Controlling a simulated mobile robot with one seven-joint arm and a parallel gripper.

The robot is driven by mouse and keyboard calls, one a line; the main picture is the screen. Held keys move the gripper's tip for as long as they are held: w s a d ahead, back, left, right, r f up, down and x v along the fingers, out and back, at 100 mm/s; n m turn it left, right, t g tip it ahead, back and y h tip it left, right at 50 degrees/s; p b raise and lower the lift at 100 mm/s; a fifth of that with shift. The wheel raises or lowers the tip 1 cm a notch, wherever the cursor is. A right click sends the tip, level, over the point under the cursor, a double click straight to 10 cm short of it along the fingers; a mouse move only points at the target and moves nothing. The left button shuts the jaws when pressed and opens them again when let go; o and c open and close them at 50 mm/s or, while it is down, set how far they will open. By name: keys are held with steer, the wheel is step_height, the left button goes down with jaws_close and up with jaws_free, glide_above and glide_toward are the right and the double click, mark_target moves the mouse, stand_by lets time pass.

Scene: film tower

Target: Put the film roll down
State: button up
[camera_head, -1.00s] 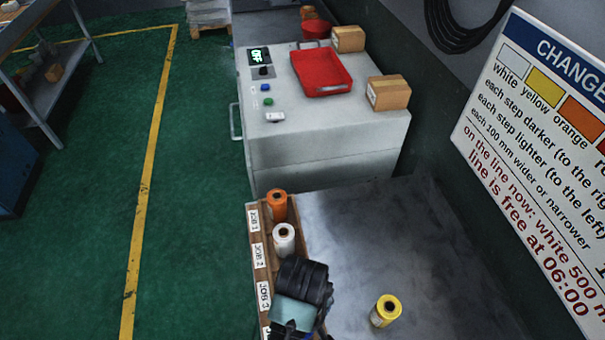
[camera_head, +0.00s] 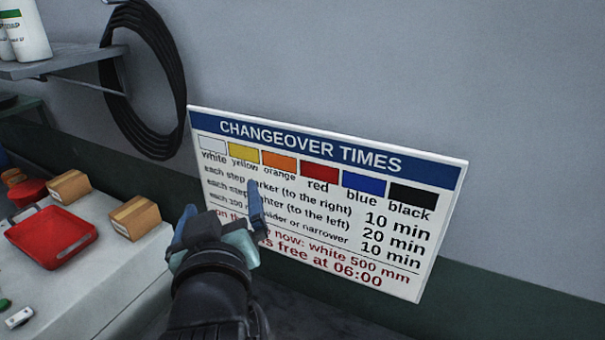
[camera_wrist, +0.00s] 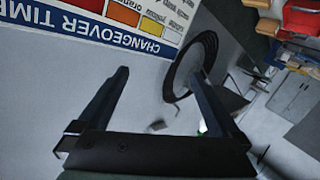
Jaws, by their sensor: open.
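My gripper (camera_head: 217,208) is raised in front of the sign in the head view, with its fingers apart and nothing between them. The wrist view shows the same open, empty gripper (camera_wrist: 158,95), its two fingers spread wide. No film roll shows in either view now, and the job rack is out of view too.
A "Changeover Times" sign (camera_head: 330,190) leans against the wall behind my gripper. A red tray (camera_head: 52,238) and cardboard boxes (camera_head: 136,217) stand on a light cabinet (camera_head: 110,275) at the left. A black cable coil (camera_head: 143,80) hangs on the wall beside a shelf (camera_head: 60,65).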

steer(key=s+d+r+m+t+h, duration=0.1)
steer(key=d+r+m+t, duration=0.2)
steer(key=r, duration=0.5)
steer(key=s+d+r+t+h, duration=0.1)
steer(key=s+d+r+t, duration=0.15)
steer(key=d+r, duration=0.4)
steer(key=s+d+r+m+t+h+b, duration=0.1)
steer(key=s+r+t, duration=0.5)
steer(key=r, duration=0.7)
steer(key=s+d+m+h, duration=0.1)
steer(key=s+d+m, duration=0.1)
steer(key=d, duration=0.1)
steer(key=shift+b, duration=0.3)
steer(key=shift+s, duration=0.1)
